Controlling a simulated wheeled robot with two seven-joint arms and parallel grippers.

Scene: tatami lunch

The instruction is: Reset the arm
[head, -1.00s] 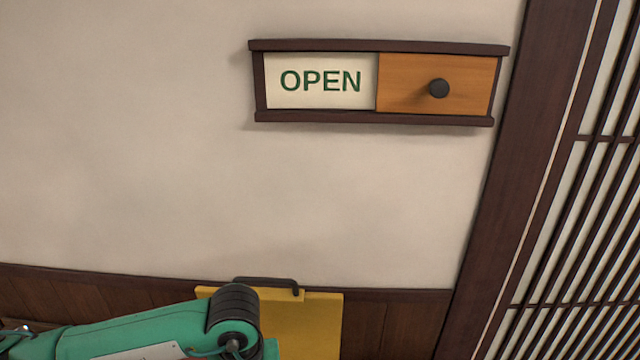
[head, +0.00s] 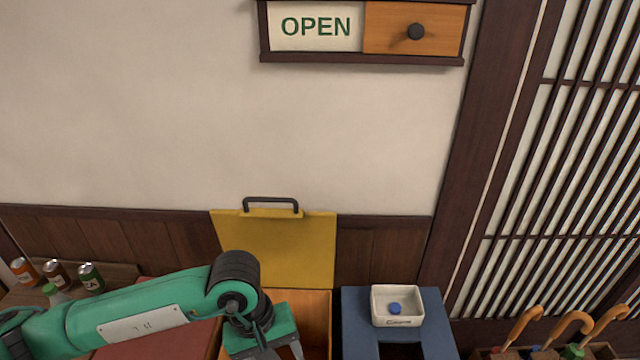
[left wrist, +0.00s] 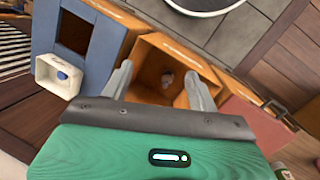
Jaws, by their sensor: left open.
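My left arm comes in from the left in the head view and bends down at its black wrist joint. My left gripper (left wrist: 160,72) is open and empty in the left wrist view, its two grey fingers apart over an open orange wooden box (left wrist: 212,73). A small pale item (left wrist: 167,78) lies inside the box; I cannot tell what it is. In the head view the gripper is mostly cut off by the bottom edge, in front of the box (head: 318,312), whose yellow lid (head: 275,250) stands raised against the wall. My right gripper is not in view.
A blue stand (head: 356,318) holds a white dish (head: 397,318) with a blue item (head: 395,308). An OPEN sign (head: 315,27) hangs on the wall. Cans (head: 57,273) stand at left; umbrellas (head: 570,328) stand at lower right.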

